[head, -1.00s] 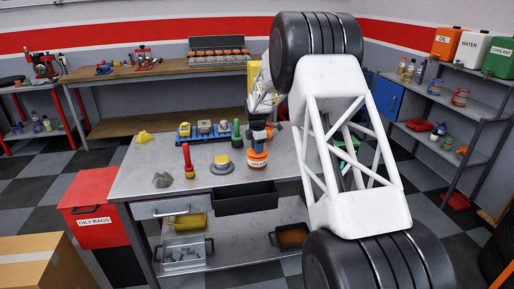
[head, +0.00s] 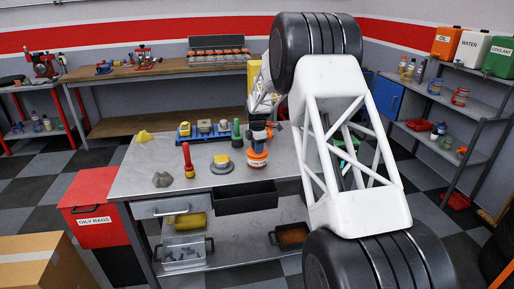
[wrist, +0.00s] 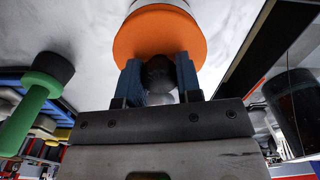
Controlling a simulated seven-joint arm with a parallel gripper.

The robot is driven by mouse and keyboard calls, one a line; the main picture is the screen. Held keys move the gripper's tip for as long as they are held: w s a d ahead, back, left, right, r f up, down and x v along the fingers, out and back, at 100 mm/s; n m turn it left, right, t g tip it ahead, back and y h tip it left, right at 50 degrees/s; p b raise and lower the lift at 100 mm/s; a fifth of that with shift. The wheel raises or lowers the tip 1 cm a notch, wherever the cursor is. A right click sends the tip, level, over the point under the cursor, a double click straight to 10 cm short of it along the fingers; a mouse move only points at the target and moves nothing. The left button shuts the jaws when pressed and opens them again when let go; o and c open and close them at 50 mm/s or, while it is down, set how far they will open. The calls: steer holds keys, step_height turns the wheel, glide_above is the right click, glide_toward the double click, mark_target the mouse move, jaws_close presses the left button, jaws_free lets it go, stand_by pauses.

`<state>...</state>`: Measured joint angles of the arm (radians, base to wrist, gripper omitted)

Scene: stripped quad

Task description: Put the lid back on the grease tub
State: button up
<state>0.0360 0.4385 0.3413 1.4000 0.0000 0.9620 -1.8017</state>
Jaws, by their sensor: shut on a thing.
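The grease tub (head: 257,160) stands on the near workbench, orange with a pale lettered label in the head view. My gripper (head: 260,136) is right above it, pointing down. In the wrist view my gripper (wrist: 159,85) has its blue fingers shut on the dark round knob (wrist: 158,74) of the lid. The lid's orange disc (wrist: 150,40) lies just beyond the fingertips, with part of a white surface past it. The lid is at the tub's top, but I cannot tell whether it is seated or slightly above. The fingers and lid hide the tub's mouth.
A black open bin (head: 245,198) hangs at the front edge.

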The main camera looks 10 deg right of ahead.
steer(key=o, duration=1.5)
steer(key=shift+r, duration=0.2)
steer(key=shift+r, duration=3.3)
jaws_close()
